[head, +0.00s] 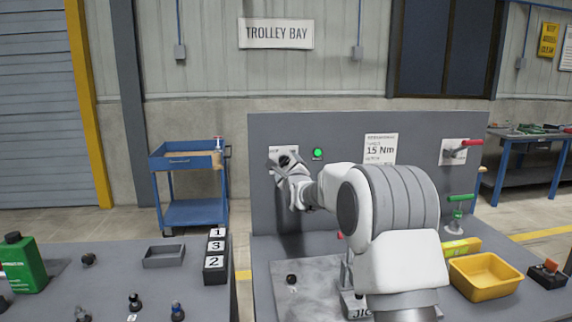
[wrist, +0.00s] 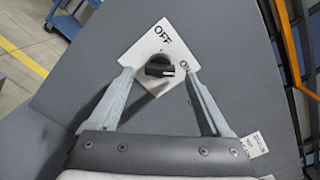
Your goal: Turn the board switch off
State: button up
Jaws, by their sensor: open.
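The board switch is a black rotary knob (wrist: 160,67) on a white plate (wrist: 145,48) marked OFF and ON. In the wrist view its pale pointer mark faces right, towards ON. In the head view the plate (head: 281,150) is on the upright grey board, partly hidden by my gripper (head: 286,164). My gripper (wrist: 158,75) is open, with one fingertip on each side of the knob. No clear contact with the knob shows. A green lamp (head: 318,153) beside the switch looks lit.
The board (head: 340,125) also carries a 15 Nm sign (head: 380,149) and a red-handled lever (head: 463,148). A green-handled clamp (head: 459,199), a yellow bin (head: 487,290) and a red-topped block (head: 549,270) stand at right. A blue trolley (head: 190,172) is at left.

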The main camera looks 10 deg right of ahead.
jog(key=shift+w, duration=1)
grip_shut()
